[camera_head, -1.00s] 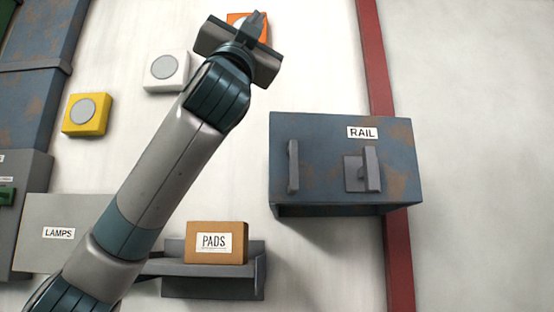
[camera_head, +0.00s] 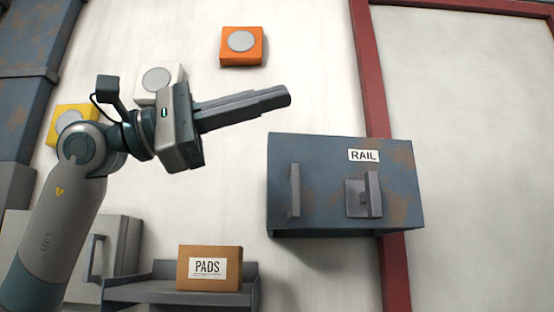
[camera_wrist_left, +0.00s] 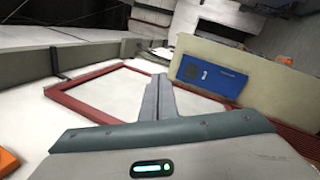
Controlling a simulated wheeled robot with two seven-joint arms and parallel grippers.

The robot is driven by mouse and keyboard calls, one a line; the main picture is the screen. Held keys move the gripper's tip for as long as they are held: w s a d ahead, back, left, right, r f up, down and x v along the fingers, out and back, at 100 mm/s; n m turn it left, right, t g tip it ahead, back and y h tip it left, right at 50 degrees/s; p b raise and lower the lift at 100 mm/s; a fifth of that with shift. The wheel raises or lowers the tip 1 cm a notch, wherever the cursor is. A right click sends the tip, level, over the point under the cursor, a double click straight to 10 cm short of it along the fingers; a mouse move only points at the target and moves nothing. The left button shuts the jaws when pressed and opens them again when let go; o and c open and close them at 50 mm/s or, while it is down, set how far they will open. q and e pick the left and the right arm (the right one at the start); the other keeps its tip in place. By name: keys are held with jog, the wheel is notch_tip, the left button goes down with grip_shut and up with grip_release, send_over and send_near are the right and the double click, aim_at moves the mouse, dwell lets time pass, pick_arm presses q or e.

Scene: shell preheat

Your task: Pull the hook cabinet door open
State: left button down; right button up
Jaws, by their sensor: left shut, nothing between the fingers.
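No cabinet labelled "hook" shows in the frames. A blue-grey, rusty cabinet labelled RAIL (camera_head: 330,165) hangs on the wall in the head view, its front shut. It has a vertical bar handle (camera_head: 294,190) at left and another handle on a square plate (camera_head: 372,193) at right. My left gripper (camera_head: 288,96) is above the cabinet's left part, apart from it in the picture, with its fingers shut and pointing right. Its closed fingers also show in the left wrist view (camera_wrist_left: 157,98), with nothing between them. My right gripper is not in view.
A grey cabinet (camera_head: 122,240) with a handle stands lower left, partly behind my arm. A PADS box (camera_head: 210,252) sits on a grey shelf (camera_head: 252,290). Orange (camera_head: 225,60), white (camera_head: 143,100) and yellow (camera_head: 52,130) button boxes are on the wall. A red post (camera_head: 366,80) runs behind the RAIL cabinet.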

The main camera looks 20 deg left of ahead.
aim_at(291, 187)
pick_arm(q)
jog(key=w+a+f+n+t+y, duration=0.1)
jog(key=w+a+f+t+y, duration=0.6)
jog(key=w+a+f, duration=0.1)
jog(key=shift+w+a+y+p, duration=0.35)
jog(key=shift+w+a+y, duration=0.05)
jog(key=shift+w+a, duration=0.4)
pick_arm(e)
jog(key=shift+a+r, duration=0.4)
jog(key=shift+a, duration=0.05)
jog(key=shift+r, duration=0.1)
